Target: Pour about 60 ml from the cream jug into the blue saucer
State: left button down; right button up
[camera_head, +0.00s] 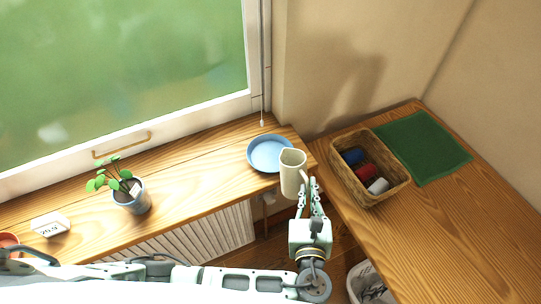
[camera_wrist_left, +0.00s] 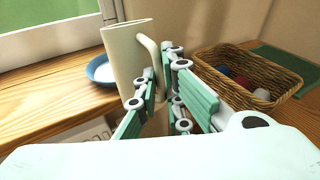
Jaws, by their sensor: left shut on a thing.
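The cream jug (camera_head: 291,174) is a tall cream-coloured vessel with a handle, held in my left gripper (camera_head: 309,192). The gripper is shut on the jug at its handle side, and the jug stands about upright or tilted only slightly. In the left wrist view the jug (camera_wrist_left: 128,58) is in front of the fingers, its handle (camera_wrist_left: 148,55) towards them. The blue saucer (camera_head: 268,154) lies on the wooden sill, just beyond and left of the jug. It also shows in the left wrist view (camera_wrist_left: 98,72), partly hidden by the jug. The inside of the jug is not clear.
A wicker basket (camera_head: 401,185) with coloured rolls stands right of the jug, beside a green cloth (camera_head: 423,148). A potted plant (camera_head: 131,197) and a small white display (camera_head: 50,226) stand on the left sill. A pull cord (camera_head: 262,110) hangs behind the saucer.

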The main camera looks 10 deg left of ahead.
pick_arm(q)
jog(key=b, duration=0.1)
jog(key=f+t+b, duration=0.1)
jog(key=s+f+m+t+b, duration=0.1)
jog(key=shift+d+f+y, duration=0.2)
jog(key=shift+d+y, duration=0.1)
jog(key=shift+d, duration=0.1)
jog(key=shift+a, duration=0.1)
